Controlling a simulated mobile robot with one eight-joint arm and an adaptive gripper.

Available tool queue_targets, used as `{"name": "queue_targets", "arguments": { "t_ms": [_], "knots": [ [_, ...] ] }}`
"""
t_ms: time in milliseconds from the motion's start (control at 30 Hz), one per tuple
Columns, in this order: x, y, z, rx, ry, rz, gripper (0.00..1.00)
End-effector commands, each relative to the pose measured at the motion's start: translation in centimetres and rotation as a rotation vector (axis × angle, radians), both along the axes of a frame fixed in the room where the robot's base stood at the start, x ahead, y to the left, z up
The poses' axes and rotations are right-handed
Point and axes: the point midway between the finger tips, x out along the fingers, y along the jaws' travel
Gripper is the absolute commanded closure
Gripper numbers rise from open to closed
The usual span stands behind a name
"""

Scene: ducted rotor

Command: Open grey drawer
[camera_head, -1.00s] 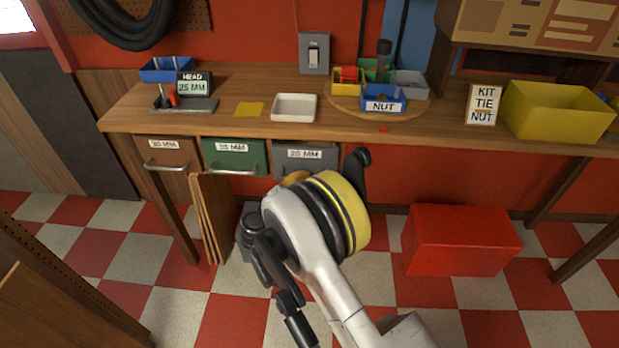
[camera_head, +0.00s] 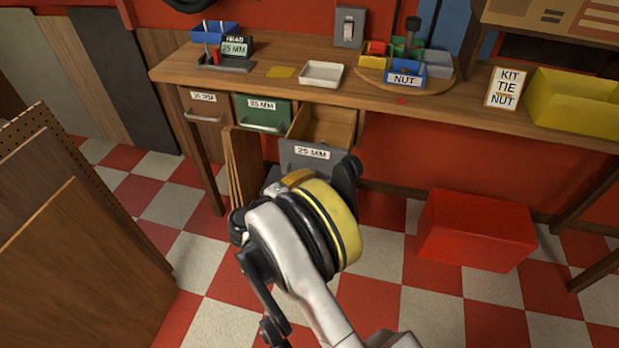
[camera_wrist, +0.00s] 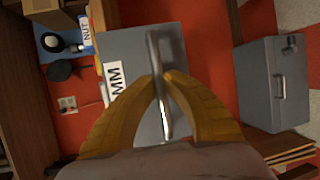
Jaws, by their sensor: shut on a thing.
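The grey drawer (camera_head: 305,154), labelled "25 MM", stands pulled out from under the workbench in the head view, its wooden inside (camera_head: 327,124) showing and looking empty. In the wrist view its grey front (camera_wrist: 135,60) and metal bar handle (camera_wrist: 153,60) fill the middle. My gripper (camera_wrist: 166,84) has its two yellow fingers closed around the handle. In the head view my arm hides the handle and the fingertips.
The green drawer (camera_head: 264,112) and the brown drawer (camera_head: 205,106) to its left are closed. Wooden boards (camera_head: 242,168) lean below the green drawer. A red box (camera_head: 476,230) stands on the checkered floor at right. A white tray (camera_head: 320,74) sits on the workbench (camera_head: 180,72).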

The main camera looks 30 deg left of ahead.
Motion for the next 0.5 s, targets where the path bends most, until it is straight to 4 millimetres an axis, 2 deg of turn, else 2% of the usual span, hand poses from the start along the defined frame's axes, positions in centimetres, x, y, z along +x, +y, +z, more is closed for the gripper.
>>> {"name": "queue_targets", "arguments": {
  "t_ms": [367,400,467,500],
  "knots": [
    [-0.01,0.02,0.05,0.0,-0.001,0.0,1.0],
    [-0.01,0.02,0.05,0.0,-0.001,0.001,0.84],
    [-0.01,0.03,0.05,0.0,-0.001,0.001,0.66],
    [-0.01,0.03,0.05,0.0,-0.001,0.001,0.66]
  ]
}}
